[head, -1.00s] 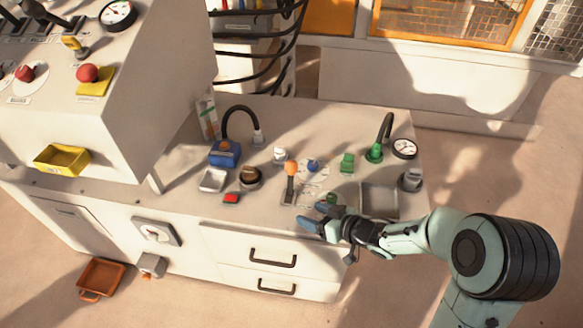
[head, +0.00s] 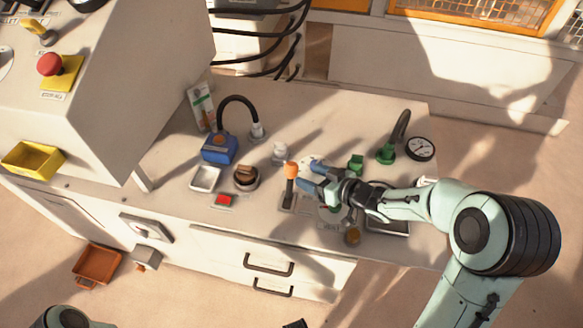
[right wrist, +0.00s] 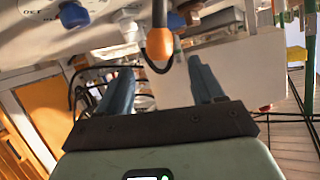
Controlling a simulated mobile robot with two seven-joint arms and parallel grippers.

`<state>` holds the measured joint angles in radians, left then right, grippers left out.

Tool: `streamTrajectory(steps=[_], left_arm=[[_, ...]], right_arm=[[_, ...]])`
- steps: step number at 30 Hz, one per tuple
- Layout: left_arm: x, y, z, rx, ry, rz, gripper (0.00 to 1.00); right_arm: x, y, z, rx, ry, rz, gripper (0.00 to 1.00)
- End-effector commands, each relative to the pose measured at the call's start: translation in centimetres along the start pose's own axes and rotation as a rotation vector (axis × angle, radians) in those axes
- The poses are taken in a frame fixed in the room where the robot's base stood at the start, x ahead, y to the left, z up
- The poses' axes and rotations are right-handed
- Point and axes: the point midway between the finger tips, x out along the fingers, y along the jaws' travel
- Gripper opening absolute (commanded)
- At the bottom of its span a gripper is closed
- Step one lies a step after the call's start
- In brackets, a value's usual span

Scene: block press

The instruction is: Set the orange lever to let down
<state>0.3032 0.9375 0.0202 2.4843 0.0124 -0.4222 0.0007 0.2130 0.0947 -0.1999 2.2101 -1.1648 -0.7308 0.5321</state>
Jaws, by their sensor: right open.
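The orange lever (head: 291,170) stands roughly upright on the worktop, with a rounded orange knob on a stem rising from a slotted plate. My right gripper (head: 307,175) is open, just to the right of the knob, its two blue fingers pointing left towards it. In the right wrist view, the lever's orange knob (right wrist: 160,45) lies ahead between the two finger lines of my right gripper (right wrist: 160,66), with a gap on each side; I see no contact. The lever's dark stem shows above the knob there. My left gripper is not in view.
A blue block device (head: 219,149), a brown-topped round knob (head: 246,177), a red button (head: 222,200) and a metal tray (head: 206,179) sit left of the lever. Green fittings (head: 386,154) and a gauge (head: 420,148) stand to the right.

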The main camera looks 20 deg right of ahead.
Motion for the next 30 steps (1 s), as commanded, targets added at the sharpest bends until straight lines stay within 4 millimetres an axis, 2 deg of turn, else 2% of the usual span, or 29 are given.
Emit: streamTrajectory(steps=[1,6,12,18,25,26,30], left_arm=[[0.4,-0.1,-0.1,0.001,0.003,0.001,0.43],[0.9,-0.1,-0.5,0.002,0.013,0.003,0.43],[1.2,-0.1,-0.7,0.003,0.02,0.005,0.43],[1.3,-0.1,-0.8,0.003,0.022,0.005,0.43],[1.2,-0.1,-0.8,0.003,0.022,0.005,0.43],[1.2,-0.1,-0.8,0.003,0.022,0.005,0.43],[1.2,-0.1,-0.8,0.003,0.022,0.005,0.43]], right_arm=[[1.4,-0.2,0.2,-0.001,-0.001,-0.006,0.67],[5.0,-0.1,0.2,0.0,-0.002,-0.003,0.67],[7.8,-0.1,0.1,-0.001,-0.001,-0.002,0.67],[8.8,-0.1,0.0,0.0,0.0,-0.001,0.67],[8.8,-0.1,0.0,0.0,0.0,-0.001,0.67],[8.8,-0.1,0.0,0.0,0.0,-0.001,0.64],[8.8,-0.1,0.0,-0.001,0.0,-0.001,0.18]])
